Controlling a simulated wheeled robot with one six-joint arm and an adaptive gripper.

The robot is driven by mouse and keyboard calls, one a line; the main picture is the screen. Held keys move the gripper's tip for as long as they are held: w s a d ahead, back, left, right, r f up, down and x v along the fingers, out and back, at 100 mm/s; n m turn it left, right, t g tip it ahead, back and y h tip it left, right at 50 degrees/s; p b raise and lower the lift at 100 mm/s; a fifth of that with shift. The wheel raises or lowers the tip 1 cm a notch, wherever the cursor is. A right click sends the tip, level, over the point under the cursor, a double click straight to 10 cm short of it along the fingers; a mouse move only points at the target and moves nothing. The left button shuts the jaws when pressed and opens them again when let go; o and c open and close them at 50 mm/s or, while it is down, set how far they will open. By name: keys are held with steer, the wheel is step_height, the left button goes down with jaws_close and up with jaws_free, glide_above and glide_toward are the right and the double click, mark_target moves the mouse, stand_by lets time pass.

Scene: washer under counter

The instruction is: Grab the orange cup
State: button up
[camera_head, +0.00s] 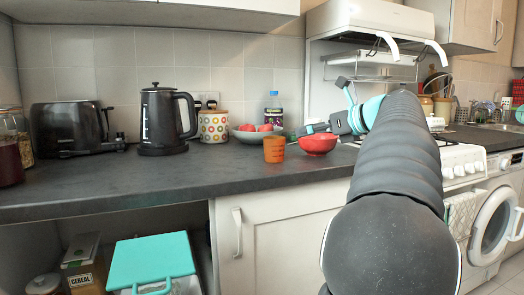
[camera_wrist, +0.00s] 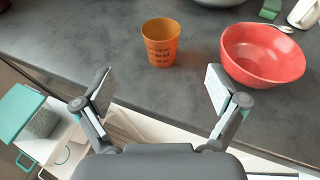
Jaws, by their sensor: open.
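The orange cup (camera_head: 274,149) stands upright on the dark counter, near its front edge and left of a red bowl (camera_head: 318,144). In the wrist view the orange cup (camera_wrist: 161,42) has dark markings on its side and stands ahead of my gripper (camera_wrist: 158,85). My gripper is open and empty, its two fingers spread wide, with a gap between the fingers and the cup. The red bowl (camera_wrist: 262,54) is just beyond the right finger. In the head view my gripper (camera_head: 310,130) is partly hidden near the red bowl.
The counter (camera_head: 150,180) is clear in front of the kettle. A teal box (camera_head: 152,262) is below.

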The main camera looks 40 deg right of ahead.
mark_target(274, 149)
steer(key=x, duration=1.3)
steer(key=shift+f+b, duration=0.2)
steer(key=shift+b, duration=0.2)
steer(key=c, duration=1.1)
